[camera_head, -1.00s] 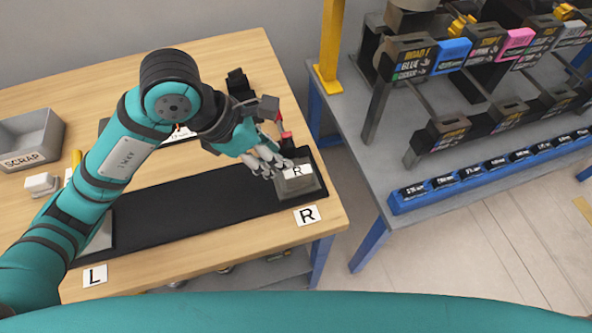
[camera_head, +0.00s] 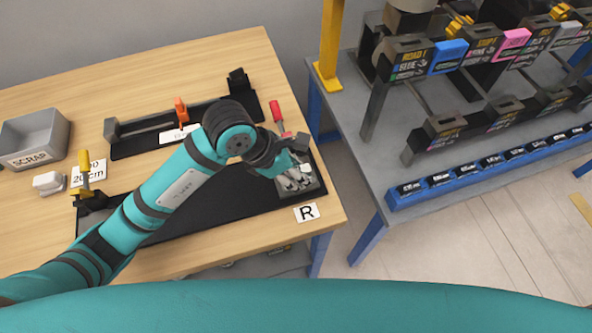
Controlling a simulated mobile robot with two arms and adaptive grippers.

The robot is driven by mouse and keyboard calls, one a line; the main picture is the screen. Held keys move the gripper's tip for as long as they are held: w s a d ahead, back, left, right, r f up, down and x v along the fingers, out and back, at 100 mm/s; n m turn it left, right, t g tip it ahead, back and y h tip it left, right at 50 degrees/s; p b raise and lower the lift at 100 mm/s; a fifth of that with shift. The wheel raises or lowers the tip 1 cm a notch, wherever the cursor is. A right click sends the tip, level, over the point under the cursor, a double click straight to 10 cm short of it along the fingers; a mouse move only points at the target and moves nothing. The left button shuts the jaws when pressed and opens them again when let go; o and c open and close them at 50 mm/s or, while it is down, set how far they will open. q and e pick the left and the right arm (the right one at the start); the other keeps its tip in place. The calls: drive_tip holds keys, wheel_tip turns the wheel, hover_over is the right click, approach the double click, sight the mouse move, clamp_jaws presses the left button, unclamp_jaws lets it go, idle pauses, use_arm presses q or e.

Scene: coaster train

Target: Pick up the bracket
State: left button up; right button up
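My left gripper (camera_head: 295,181) is low over the right end of a long black mat (camera_head: 215,203), at a grey block (camera_head: 315,182) beside the card marked R (camera_head: 306,212). The fingers and wrist cover much of this block. I cannot tell whether the fingers are closed on anything. No piece stands out clearly as the bracket; it may be hidden under the hand or be part of the grey block. My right gripper is not in view.
A red-handled tool (camera_head: 276,113) lies just behind the hand. A black fixture with an orange handle (camera_head: 181,111) lies at the back. A yellow-handled clamp (camera_head: 86,172), white block (camera_head: 48,182) and SCRAP bin (camera_head: 37,143) are left. A grey shelf table (camera_head: 440,165) stands right.

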use_arm(q)
clamp_jaws()
drive_tip(key=shift+r, duration=0.2)
